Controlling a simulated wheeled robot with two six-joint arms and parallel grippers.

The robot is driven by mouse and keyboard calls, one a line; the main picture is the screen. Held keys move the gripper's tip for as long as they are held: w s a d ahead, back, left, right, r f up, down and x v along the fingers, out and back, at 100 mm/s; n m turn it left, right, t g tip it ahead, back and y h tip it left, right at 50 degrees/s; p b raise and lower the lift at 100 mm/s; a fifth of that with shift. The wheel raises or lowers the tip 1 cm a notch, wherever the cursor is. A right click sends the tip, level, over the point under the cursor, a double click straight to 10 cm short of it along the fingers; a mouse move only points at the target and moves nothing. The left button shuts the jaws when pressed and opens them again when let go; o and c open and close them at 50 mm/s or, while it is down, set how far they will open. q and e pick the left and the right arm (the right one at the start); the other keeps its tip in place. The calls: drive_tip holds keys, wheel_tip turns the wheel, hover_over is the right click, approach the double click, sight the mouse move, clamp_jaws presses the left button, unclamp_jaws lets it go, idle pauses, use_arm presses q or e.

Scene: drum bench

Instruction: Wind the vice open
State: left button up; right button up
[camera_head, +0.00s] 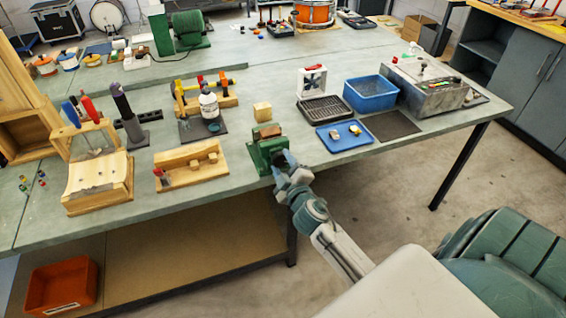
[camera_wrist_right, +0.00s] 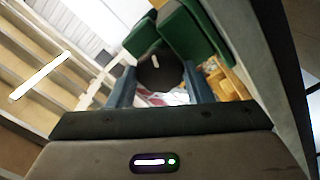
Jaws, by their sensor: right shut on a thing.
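The green vice (camera_head: 266,150) stands at the front edge of the bench (camera_head: 240,192), with a brownish block at its top. My right gripper (camera_head: 283,165) is at the vice's front side, reaching in from the lower right. In the right wrist view, the vice's green body (camera_wrist_right: 195,32) is beyond the fingers. A dark round knob (camera_wrist_right: 158,72) with a pale mark is between the two fingers of my right gripper (camera_wrist_right: 161,84), which is shut on it. The jaw gap of the vice is not clear. My left gripper is not in view.
A small wooden block (camera_head: 262,111) stands behind the vice. A wooden tray (camera_head: 190,166) is to its left, a blue tray (camera_head: 344,136) to its right. A blue bin (camera_head: 371,94) and grey machine (camera_head: 430,88) are further right. The floor before the bench is clear.

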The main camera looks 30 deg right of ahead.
drive_tip(key=n+p, duration=0.1)
drive_tip(key=n, duration=0.3)
drive_tip(key=shift+r+n, duration=0.15)
drive_tip(key=shift+n, duration=0.25)
drive_tip(key=n+p, duration=0.2)
drive_tip(key=n, duration=0.3)
drive_tip(key=n+p, duration=0.1)
drive_tip(key=n, duration=0.4)
drive_tip(key=shift+p, duration=0.3)
drive_tip(key=shift+n+p, duration=0.65)
drive_tip(key=shift+n, duration=1.55)
drive_tip(key=o, duration=1)
drive_tip(key=shift+w, duration=0.15)
